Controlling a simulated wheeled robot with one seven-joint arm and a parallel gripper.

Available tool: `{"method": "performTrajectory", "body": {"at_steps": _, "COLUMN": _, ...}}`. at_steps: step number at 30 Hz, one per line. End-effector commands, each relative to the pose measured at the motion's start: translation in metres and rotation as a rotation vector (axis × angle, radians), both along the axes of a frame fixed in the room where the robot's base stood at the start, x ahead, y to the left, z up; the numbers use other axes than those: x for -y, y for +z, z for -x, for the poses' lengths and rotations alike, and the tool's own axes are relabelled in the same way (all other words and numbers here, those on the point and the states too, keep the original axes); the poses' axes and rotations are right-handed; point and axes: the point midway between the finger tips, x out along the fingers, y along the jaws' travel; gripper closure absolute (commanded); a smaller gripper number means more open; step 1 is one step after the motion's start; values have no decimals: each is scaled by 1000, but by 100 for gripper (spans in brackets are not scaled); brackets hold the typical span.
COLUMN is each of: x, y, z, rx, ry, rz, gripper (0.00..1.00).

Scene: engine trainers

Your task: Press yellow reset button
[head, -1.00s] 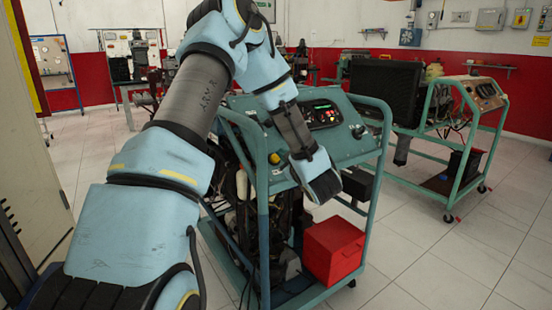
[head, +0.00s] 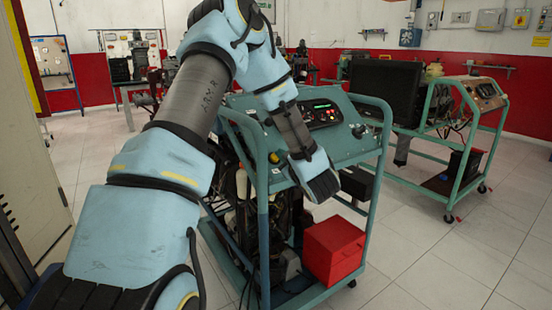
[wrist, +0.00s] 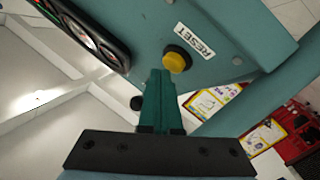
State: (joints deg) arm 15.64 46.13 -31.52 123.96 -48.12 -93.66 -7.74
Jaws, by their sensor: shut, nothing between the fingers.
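The yellow reset button (wrist: 175,61) sits in a dark collar on the teal panel (wrist: 225,62), beside a white RESET label (wrist: 195,41) in the wrist view. My gripper (wrist: 161,72) is shut and empty, its narrow teal fingers pointing at the panel. The fingertips appear just below and left of the button in that view; I cannot tell whether they touch it. In the head view my gripper is at the near side of the engine trainer (head: 352,150), and its fingertips are not clearly visible. A small yellow round thing (head: 274,158) shows on the trainer's left side.
A gauge panel (wrist: 92,35) lies left of the button in the wrist view. A second trainer (head: 455,125) stands to the right, with clear floor (head: 435,255) in front.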

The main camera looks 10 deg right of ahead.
Motion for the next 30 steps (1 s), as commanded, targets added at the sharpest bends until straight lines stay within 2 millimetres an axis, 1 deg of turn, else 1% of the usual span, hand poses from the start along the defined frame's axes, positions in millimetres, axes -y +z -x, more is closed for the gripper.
{"method": "performTrajectory", "body": {"at_steps": 30, "x": -2, "y": -7, "z": -5, "rx": 0, "ry": 0, "rz": 0, "gripper": 100}}
